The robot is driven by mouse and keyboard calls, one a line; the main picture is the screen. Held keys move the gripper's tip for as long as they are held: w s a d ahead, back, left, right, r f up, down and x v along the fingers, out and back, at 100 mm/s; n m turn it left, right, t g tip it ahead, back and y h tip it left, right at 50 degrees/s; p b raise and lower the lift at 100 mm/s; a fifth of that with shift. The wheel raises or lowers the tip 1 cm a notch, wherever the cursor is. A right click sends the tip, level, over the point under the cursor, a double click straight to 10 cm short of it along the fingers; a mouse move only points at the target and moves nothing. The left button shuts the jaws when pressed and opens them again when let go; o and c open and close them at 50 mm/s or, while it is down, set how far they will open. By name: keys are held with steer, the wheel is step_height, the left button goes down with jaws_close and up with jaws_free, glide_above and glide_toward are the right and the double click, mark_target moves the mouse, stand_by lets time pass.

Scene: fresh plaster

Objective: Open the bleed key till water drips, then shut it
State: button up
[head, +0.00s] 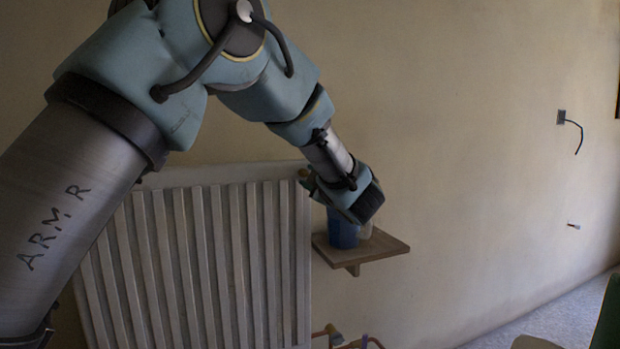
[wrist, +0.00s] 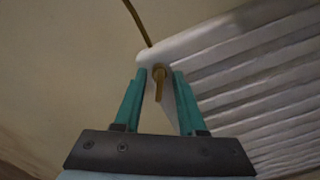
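The brass bleed key (wrist: 159,86) sticks out from the upper corner of the white radiator (wrist: 215,45) in the wrist view. My gripper (wrist: 160,73) has its two teal fingers apart, one on each side of the key, with a gap on both sides. In the head view my gripper (head: 309,182) is at the radiator's top right corner, and a small brownish bit shows there. The ribbed radiator (head: 205,255) stands against the wall, partly behind my arm. I see no water drops in either view.
A small wooden wall shelf (head: 378,250) is right of the radiator, just below my wrist. Copper pipes (head: 345,340) show at lower right. The wall further right is mostly clear.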

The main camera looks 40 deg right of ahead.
steer(key=v, duration=1.1)
steer(key=shift+b, duration=0.3)
steer(key=shift+w, duration=0.1)
